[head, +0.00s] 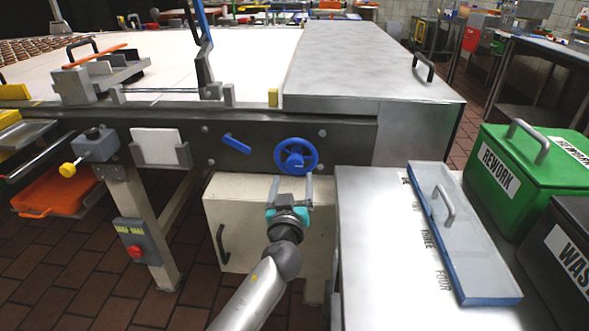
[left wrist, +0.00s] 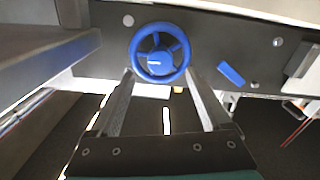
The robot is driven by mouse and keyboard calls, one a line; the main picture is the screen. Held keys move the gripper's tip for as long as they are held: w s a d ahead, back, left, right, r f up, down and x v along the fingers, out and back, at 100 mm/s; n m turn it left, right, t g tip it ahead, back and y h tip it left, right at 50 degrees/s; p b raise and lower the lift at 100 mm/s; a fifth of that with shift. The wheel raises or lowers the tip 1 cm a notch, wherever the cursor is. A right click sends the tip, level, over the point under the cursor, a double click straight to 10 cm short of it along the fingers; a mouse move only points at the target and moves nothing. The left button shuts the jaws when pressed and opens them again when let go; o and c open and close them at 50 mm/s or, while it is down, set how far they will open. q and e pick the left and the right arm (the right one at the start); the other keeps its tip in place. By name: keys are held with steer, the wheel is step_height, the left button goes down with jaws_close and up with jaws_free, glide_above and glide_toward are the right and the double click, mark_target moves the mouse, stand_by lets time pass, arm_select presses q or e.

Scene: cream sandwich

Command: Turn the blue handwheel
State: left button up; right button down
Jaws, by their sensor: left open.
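The blue handwheel (head: 296,156) is mounted on the dark metal side panel of the conveyor frame, a round rim with spokes and a hub. It also shows in the left wrist view (left wrist: 160,54), upper middle, fully visible between and beyond the fingertips. My left gripper (head: 291,181) is open and empty, just below and in front of the wheel, with its two fingers pointing up toward it. In the left wrist view the fingers (left wrist: 163,75) stand apart on either side of the wheel's lower part; I cannot tell whether they touch it. My right gripper is not in view.
A blue lever (head: 237,144) sits left of the wheel. A beige cabinet (head: 240,213) stands below it. A steel table with a blue-edged lidded tray (head: 466,245) is close on the right, beside a green REWORK bin (head: 503,187). A red-button box (head: 136,243) is at lower left.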

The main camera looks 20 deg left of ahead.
mark_target(295, 167)
arm_select(q)
steer(key=shift+b+x, duration=0.6)
steer(key=shift+x, duration=2.55)
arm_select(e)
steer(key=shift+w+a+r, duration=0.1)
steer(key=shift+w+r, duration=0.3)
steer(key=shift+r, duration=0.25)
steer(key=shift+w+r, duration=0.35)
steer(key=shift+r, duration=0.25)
arm_select(q)
steer(key=shift+c, duration=0.3)
jaws_close()
